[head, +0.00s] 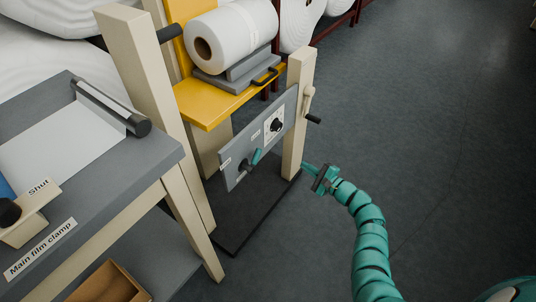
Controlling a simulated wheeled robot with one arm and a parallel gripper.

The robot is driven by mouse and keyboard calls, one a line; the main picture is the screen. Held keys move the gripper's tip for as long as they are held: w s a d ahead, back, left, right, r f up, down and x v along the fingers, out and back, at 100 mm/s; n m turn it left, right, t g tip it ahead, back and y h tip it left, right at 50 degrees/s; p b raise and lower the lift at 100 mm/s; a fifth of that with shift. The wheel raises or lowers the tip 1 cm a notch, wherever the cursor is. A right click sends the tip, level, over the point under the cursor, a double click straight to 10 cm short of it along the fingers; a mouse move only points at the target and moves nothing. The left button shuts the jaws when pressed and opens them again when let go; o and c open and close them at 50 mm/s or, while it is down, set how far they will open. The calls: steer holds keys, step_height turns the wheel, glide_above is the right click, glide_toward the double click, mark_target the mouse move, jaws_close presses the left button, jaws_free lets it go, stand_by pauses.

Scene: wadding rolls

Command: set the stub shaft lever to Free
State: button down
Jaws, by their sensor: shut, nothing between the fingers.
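A grey panel (237,167) hangs under the yellow shelf, between the cream posts. A lever with a teal handle (255,156) sits low on it, its handle angled up to the right. Small labels lie left of and above this lever, too small to read. A cream lever (308,98) stands on the right post, above a short black shaft (313,119) that sticks out to the right. I cannot tell which lever is the stub shaft lever. My gripper (313,172) is shut and empty, right of the panel and below the black shaft, apart from both levers.
A white roll (232,38) rests on a grey cradle on the yellow shelf (207,106). A black knob (276,125) is on the panel. A grey table (152,157) with a clamp labelled "Shut" stands at left. Open floor (440,120) lies to the right.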

steer(key=s+a+y, duration=0.1)
steer(key=s+a+r+n+g+y, duration=0.1)
steer(key=s+a+r+g+y, duration=0.1)
steer(key=a, duration=0.1)
steer(key=shift+s+r+n, duration=0.15)
steer(key=shift+s+n, duration=0.15)
steer(key=shift+d, duration=0.1)
steer(key=w+a+r, duration=0.1)
steer(key=a, duration=0.4)
steer(key=w+a+r, duration=0.1)
steer(key=w+a, duration=0.1)
steer(key=a, duration=0.3)
steer(key=shift+w+a+r, duration=0.3)
steer(key=shift+a+r, duration=0.05)
steer(key=shift+r, duration=0.05)
steer(key=shift+r+n+b, duration=0.25)
steer(key=shift+n+b, duration=0.05)
steer(key=shift+n, duration=0.2)
stand_by(0.4)
